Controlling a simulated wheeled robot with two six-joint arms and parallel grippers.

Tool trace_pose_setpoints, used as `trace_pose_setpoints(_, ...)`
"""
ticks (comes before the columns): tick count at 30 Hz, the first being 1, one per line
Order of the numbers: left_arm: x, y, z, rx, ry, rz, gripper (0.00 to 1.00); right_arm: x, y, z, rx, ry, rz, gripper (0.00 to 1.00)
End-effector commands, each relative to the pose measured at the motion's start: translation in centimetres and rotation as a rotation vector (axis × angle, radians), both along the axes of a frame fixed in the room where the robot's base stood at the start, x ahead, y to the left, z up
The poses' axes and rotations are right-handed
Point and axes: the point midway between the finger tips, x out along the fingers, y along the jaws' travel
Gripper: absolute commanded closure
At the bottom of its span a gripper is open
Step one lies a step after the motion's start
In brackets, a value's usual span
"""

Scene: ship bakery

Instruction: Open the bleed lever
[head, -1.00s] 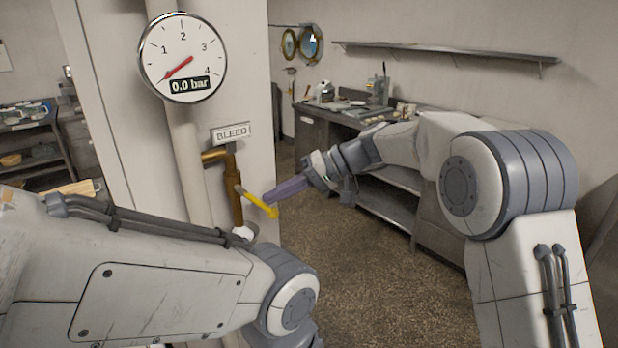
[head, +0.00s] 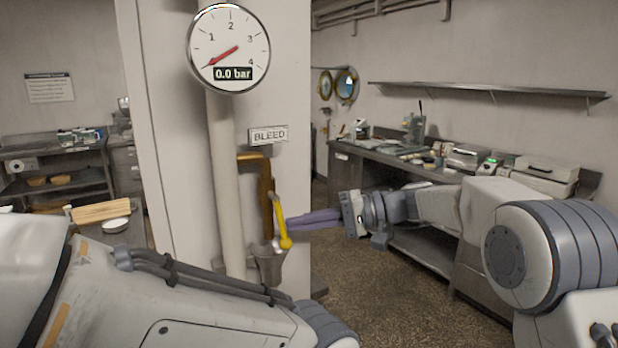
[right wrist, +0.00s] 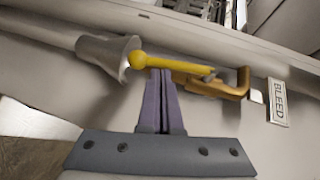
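The yellow bleed lever (head: 281,222) hangs steeply down beside the brass pipe (head: 265,185), under the BLEED sign (head: 268,135). Its ball end is lowest, near a metal cup (head: 268,264). In the right wrist view the lever (right wrist: 172,66) runs from the brass fitting (right wrist: 225,84) towards the cup (right wrist: 108,55). My right gripper (head: 290,224) has its purple fingers together, with only a thin gap. Their tips are at the lever, near the ball end; whether they touch is unclear. My left gripper is out of view; only its arm shows.
The round gauge (head: 229,48) above reads 0.0 bar. A pale vertical pipe (head: 226,180) stands left of the brass pipe. A metal counter (head: 372,155) with equipment lies behind my right arm, with a wall shelf (head: 480,87) above it.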

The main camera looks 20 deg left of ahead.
Motion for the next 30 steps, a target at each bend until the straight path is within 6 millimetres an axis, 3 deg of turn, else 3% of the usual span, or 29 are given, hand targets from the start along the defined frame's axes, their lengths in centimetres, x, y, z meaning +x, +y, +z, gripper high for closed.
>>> trace_pose_setpoints(13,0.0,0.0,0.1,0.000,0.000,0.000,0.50,0.0,-0.1,0.0,-0.002,0.001,0.002,1.00)
trace_pose_setpoints(20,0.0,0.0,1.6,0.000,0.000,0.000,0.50,2.0,-1.6,0.9,-0.001,0.002,-0.001,1.00)
trace_pose_setpoints(30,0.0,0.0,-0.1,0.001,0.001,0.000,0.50,4.1,-9.3,1.5,0.000,-0.003,-0.013,1.00)
